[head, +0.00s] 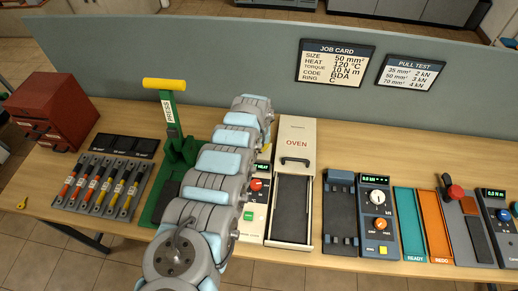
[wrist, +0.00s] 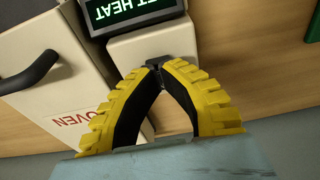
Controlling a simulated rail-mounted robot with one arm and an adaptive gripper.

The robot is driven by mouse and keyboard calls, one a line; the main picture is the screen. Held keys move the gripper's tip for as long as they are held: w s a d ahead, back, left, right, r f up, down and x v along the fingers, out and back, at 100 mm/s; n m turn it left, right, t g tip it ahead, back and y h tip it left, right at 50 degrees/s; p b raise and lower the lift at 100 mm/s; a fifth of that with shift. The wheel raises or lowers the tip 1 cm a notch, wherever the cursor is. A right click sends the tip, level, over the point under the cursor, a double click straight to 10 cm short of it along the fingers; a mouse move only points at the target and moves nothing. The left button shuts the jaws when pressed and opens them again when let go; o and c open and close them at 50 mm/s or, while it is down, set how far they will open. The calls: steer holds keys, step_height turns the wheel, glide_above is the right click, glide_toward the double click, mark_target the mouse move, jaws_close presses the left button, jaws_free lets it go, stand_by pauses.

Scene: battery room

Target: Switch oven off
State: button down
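The oven (head: 297,135) is a cream box with a black handle (head: 295,161) and a dark tray area in front, right of my arm in the head view. Its side also shows at the left in the wrist view (wrist: 60,90). Beside it stands a cream control unit (head: 255,222) with a lit green display, a red knob (head: 256,185) and a green button (head: 248,215). In the wrist view the display (wrist: 140,12) reads "...T HEAT" upside down. My gripper (wrist: 159,66) has its yellow-ridged fingertips together at the unit's cream end block (wrist: 160,42). A small dark part shows at the tips; I cannot tell whether it is a switch.
Left of my arm are a green press (head: 180,150) with a yellow handle, several cable tools and a red drawer box (head: 55,110). Right of the oven are a blue tester (head: 378,215) and coloured trays. A grey partition (head: 200,60) stands behind the bench.

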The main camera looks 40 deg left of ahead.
steer(key=shift+f+b, duration=0.3)
steer(key=shift+f, duration=0.2)
stand_by(0.3)
step_height(320, 180, up, 7)
steer(key=p, duration=0.7)
steer(key=shift+r, duration=0.1)
stand_by(0.3)
stand_by(0.4)
